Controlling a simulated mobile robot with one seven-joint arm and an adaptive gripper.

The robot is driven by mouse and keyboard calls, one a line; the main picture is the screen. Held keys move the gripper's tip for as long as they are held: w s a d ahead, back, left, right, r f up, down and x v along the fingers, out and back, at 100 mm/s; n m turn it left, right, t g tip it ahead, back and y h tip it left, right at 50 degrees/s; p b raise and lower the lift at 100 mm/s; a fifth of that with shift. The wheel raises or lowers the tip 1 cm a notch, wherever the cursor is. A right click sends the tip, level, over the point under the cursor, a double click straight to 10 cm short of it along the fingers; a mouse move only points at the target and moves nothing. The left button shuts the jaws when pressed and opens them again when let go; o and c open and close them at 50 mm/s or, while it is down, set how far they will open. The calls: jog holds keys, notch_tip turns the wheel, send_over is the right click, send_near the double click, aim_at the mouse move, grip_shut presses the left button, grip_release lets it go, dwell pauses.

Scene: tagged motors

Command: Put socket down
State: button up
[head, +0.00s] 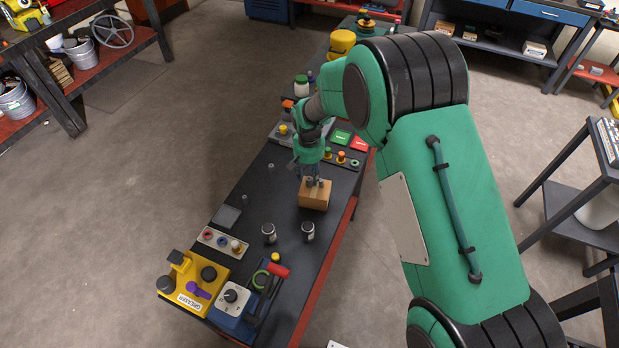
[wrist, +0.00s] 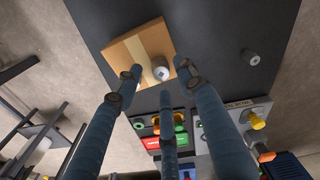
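In the head view the box (head: 314,201) sits near the bench's right edge, and the socket is not clear there. My three-fingered gripper (head: 314,180) points down just above the box. In the wrist view the fingertips (wrist: 160,78) are spread around the socket, with a visible gap at the left finger. Contact at the other fingers is hard to tell.
The long dark bench (head: 285,205) has bare room left of the box. A small grey cylinder (wrist: 251,58) stands apart on it. Two dark cylinders (head: 268,232) (head: 307,230) stand nearer. A yellow GREASER unit (head: 188,283) fills the near end, and a grey panel (head: 340,160) lies behind.

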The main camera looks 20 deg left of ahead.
aim_at(310, 181)
notch_tip(310, 181, up, 9)
jog(key=shift+s+p, duration=0.3)
jog(key=shift+r, duration=0.1)
jog(key=shift+d, duration=0.1)
dwell(0.8)
jog(key=s+d+r+m+t, duration=0.1)
jog(key=s+d+r, duration=0.2)
jog(key=d+r, duration=1.1)
jog(key=s+d+r+m+t, duration=0.1)
jog(key=s+d+r+m, duration=0.15)
jog(key=d+r, duration=1.15)
jog(key=s+d+r+t, duration=0.1)
jog(key=s+d+r, duration=0.1)
jog(key=s+d, duration=0.45)
jog(key=s+d+r, duration=0.3)
jog(key=s+d, duration=0.2)
jog(key=d, duration=0.2)
jog(key=s+d+m+t, duration=0.1)
jog(key=s+d+m, duration=0.1)
jog(key=s+d, duration=0.6)
jog(key=s+f, duration=0.1)
jog(key=s, duration=0.5)
jog(key=shift+t, duration=0.4)
